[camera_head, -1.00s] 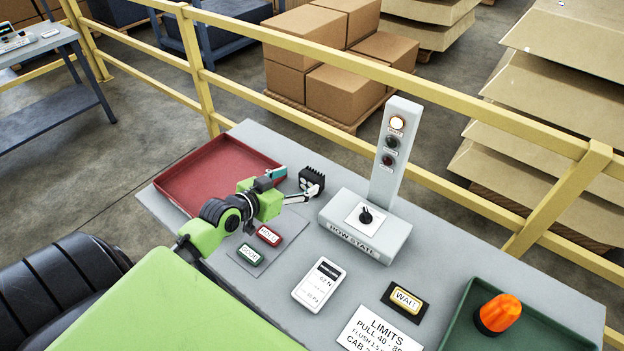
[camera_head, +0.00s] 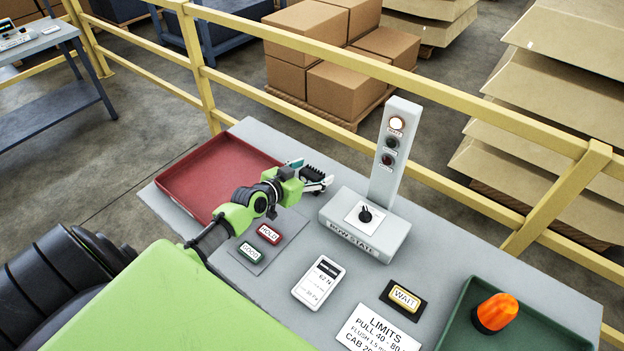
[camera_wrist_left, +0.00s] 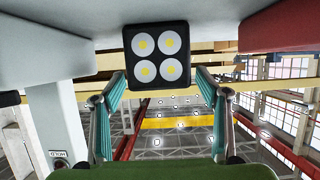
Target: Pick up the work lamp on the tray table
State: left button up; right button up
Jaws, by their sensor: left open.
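The work lamp (camera_head: 313,171) is a small black finned block on the grey tray table (camera_head: 400,262), between the red tray and the switch box. My left gripper (camera_head: 311,174) is open, with one finger on each side of the lamp, and it partly hides it in the head view. In the left wrist view the lamp (camera_wrist_left: 157,55) shows its face of four round lights, upside down, centred just beyond the open fingertips (camera_wrist_left: 158,82). I cannot tell whether a finger touches it. My right gripper is not in view.
The red tray (camera_head: 190,172) is left of the lamp. The box with a switch and light column (camera_head: 365,228) stands close on the right. HOLD and GOOD buttons, a handheld meter (camera_head: 319,283) and a green tray (camera_head: 459,308) with an orange beacon lie nearer. A yellow rail runs behind.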

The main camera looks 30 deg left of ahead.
aim_at(312, 171)
pick_arm(q)
jog(key=c, duration=1.5)
jog(key=shift+r, duration=0.15)
notch_tip(312, 171, up, 10)
jog(key=shift+f, duration=0.1)
